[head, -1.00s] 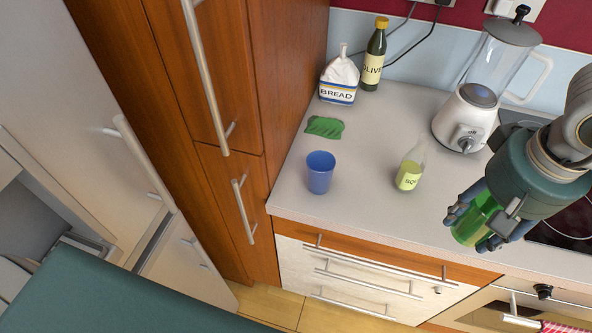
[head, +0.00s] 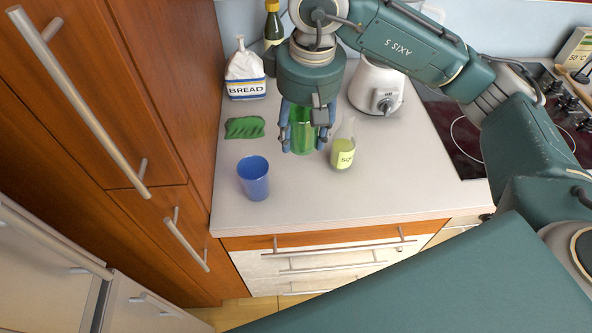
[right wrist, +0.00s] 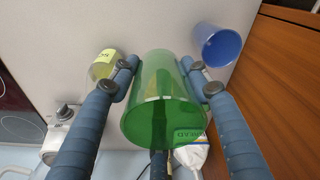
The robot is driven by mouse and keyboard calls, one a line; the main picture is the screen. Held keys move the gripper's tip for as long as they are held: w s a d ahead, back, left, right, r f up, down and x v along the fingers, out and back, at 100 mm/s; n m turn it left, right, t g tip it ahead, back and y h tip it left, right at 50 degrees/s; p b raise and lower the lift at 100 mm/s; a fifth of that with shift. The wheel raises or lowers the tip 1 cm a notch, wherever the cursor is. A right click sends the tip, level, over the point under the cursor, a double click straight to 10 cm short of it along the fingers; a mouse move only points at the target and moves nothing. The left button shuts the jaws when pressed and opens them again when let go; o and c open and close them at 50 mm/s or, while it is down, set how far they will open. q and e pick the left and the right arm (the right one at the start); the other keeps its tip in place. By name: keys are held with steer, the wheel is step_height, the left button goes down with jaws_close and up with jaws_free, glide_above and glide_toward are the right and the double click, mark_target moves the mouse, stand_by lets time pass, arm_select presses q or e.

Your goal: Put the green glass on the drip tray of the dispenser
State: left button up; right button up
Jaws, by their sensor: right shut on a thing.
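The green glass (head: 302,132) is a clear green tumbler over the counter in the head view. My right gripper (head: 303,142) is shut on it, with blue fingers on both sides. In the right wrist view the green glass (right wrist: 160,100) fills the middle between the fingers of my right gripper (right wrist: 160,82). I cannot tell whether its base touches the counter. No dispenser or drip tray can be made out in these frames. My left gripper is not in view.
A blue cup (head: 254,178) stands front left of the glass. A soap bottle (head: 343,148) is close on its right. A green cloth (head: 244,127), a bread bag (head: 245,78), a dark bottle (head: 272,28) and a blender base (head: 375,92) stand around. The front counter (head: 330,205) is clear.

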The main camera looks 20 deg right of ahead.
steer(key=p, duration=0.1)
glide_above(300, 181)
step_height(300, 181, down, 5)
steer(key=f, duration=0.2)
steer(key=f+p, duration=0.1)
steer(key=f, duration=0.1)
steer(key=shift+s, duration=0.35)
steer(key=shift+w+f, duration=0.1)
steer(key=shift+f, duration=0.3)
step_height(300, 181, down, 4)
steer(key=shift+r+p, duration=0.15)
steer(key=shift+p, duration=0.45)
steer(key=shift+f, duration=0.25)
steer(key=o, duration=1.5)
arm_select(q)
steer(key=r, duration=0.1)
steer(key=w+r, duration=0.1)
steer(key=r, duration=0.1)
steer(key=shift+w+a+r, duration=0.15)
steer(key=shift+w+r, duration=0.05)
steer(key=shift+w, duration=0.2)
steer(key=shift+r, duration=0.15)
arm_select(e)
steer(key=shift+r, duration=0.1)
